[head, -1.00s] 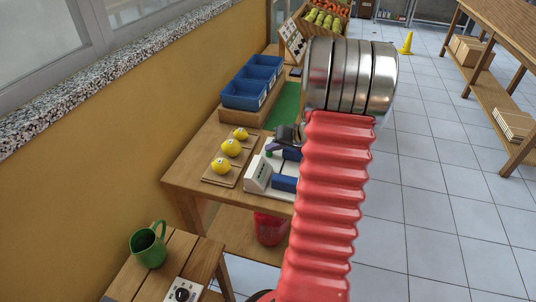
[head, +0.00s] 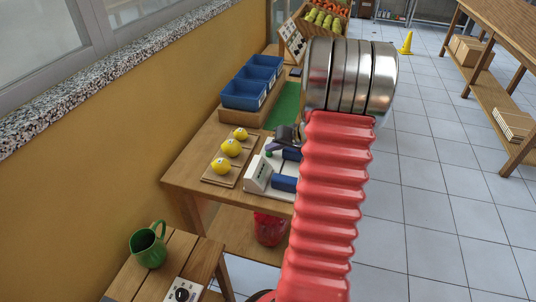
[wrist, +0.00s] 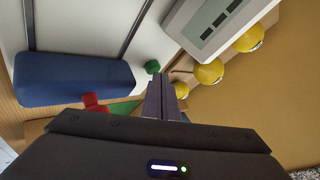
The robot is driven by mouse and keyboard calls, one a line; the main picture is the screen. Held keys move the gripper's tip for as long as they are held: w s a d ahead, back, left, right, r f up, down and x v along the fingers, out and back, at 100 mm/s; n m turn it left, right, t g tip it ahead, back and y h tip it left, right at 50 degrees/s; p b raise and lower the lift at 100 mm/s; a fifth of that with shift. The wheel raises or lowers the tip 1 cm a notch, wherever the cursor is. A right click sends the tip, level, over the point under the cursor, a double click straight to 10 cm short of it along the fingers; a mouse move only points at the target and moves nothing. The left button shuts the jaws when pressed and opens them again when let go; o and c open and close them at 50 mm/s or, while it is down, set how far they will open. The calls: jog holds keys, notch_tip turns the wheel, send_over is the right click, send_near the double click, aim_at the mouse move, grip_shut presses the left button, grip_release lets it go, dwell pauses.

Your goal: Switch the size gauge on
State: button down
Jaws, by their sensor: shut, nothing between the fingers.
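The size gauge is a white device with a raised panel (head: 258,174) and blue blocks (head: 285,184), on the wooden table in the head view. In the wrist view its panel (wrist: 215,22) carries several dark bars, with no lit reading that I can make out. A small green button (wrist: 152,67) stands on its white base, and a red part (wrist: 93,103) shows beside the blue block (wrist: 75,80). My gripper (wrist: 161,84) is shut and empty, its tips just short of the green button in the picture. I cannot tell whether they touch. In the head view my gripper (head: 274,147) is partly hidden by my arm.
Yellow lemons (head: 231,148) sit on a board beside the gauge. Blue bins (head: 244,95) stand behind on the table. A green jug (head: 148,250) stands on a nearer table at lower left. The yellow wall is close on the left; open tiled floor (head: 430,190) lies right.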

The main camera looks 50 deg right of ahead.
aim_at(271, 154)
jog(key=shift+f, duration=0.15)
dwell(0.4)
jog(key=shift+w+f, duration=0.1)
jog(key=shift+f, duration=0.15)
jog(key=shift+r, duration=0.1)
dwell(0.3)
jog(key=shift+r, duration=0.45)
notch_tip(271, 154, up, 6)
jog(key=shift+f, duration=0.1)
dwell(0.7)
jog(key=shift+w+a, duration=0.1)
dwell(0.4)
